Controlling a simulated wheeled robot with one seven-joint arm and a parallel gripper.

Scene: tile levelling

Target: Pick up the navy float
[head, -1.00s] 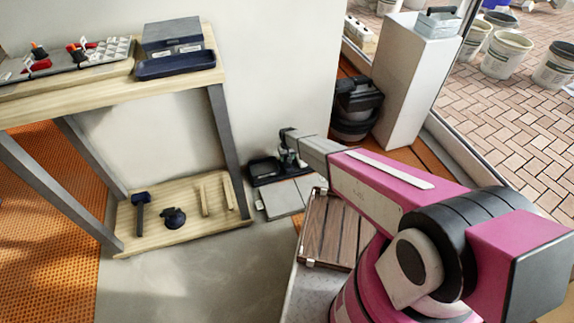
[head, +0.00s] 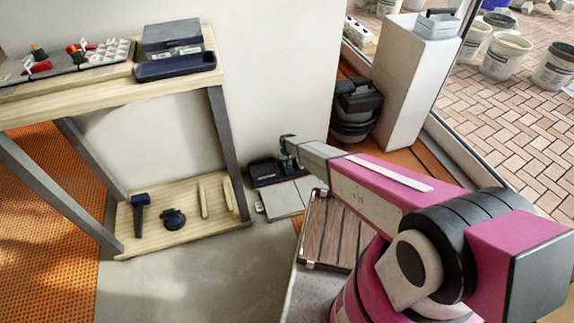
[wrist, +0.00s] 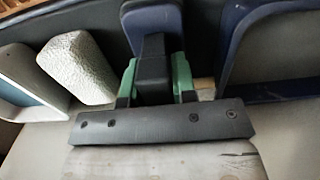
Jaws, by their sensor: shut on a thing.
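In the wrist view, my gripper (wrist: 155,70) is shut, its green fingers on either side of a black upright handle piece. This handle belongs to the navy float (wrist: 151,16), whose blue body shows just beyond the fingers. The rest of the float is hidden behind my gripper. In the head view, my gripper (head: 290,160) is low over a dark tray (head: 262,178) on the floor by the wall. The float is too small and too covered to make out there. I cannot tell whether it touches the tray.
In the wrist view, a pale textured block (wrist: 78,66) stands left and another navy-rimmed piece (wrist: 234,45) right of the held float. Grey tiles (head: 284,202) lie before the tray.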

